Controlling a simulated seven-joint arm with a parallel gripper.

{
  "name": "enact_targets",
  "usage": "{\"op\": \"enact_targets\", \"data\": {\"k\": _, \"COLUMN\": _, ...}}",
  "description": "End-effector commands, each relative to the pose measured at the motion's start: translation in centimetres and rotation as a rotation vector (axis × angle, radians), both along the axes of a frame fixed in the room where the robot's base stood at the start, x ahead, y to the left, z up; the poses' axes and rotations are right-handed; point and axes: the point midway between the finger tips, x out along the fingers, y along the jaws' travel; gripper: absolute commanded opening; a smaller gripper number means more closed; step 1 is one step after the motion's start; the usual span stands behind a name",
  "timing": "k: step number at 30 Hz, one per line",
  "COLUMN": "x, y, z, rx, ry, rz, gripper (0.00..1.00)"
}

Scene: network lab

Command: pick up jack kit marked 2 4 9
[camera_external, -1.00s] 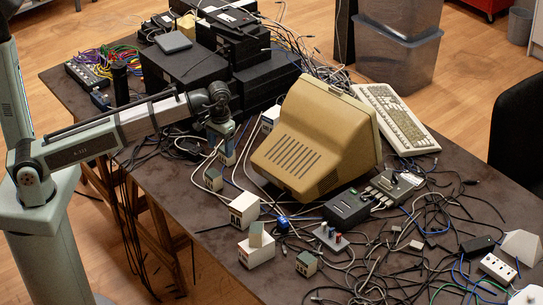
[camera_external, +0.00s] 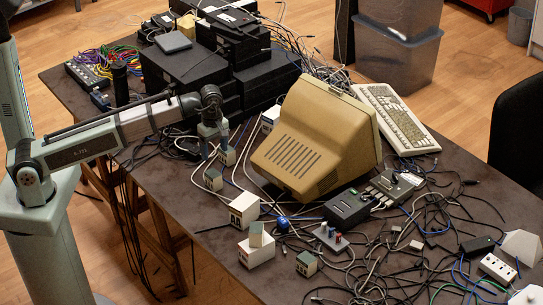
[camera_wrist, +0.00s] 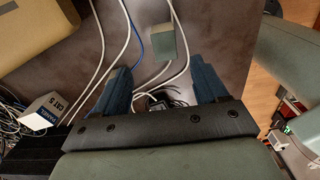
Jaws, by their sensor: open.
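Several small grey-green and white box-like kits lie on the table, and no marking 2 4 9 is legible. My gripper points down above the table, open and empty. In the wrist view, its two blue fingers (camera_wrist: 160,80) are spread apart, and a small grey-green box (camera_wrist: 166,42) lies ahead of them, apart from both.
A beige monitor (camera_external: 316,137) stands right of my gripper. Black equipment (camera_external: 183,68) is stacked behind it. Cables also run beneath my gripper.

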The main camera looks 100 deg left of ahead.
Motion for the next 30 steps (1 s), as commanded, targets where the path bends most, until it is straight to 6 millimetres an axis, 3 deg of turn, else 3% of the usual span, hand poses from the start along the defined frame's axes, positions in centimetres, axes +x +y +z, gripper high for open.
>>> {"op": "enact_targets", "data": {"k": 18, "x": -0.1, "y": 0.0, "z": -7.5, "rx": -0.001, "ry": 0.002, "rz": 0.006, "gripper": 0.72}}
{"op": "enact_targets", "data": {"k": 30, "x": -0.4, "y": 0.0, "z": -9.1, "rx": -0.001, "ry": 0.001, "rz": 0.006, "gripper": 0.72}}
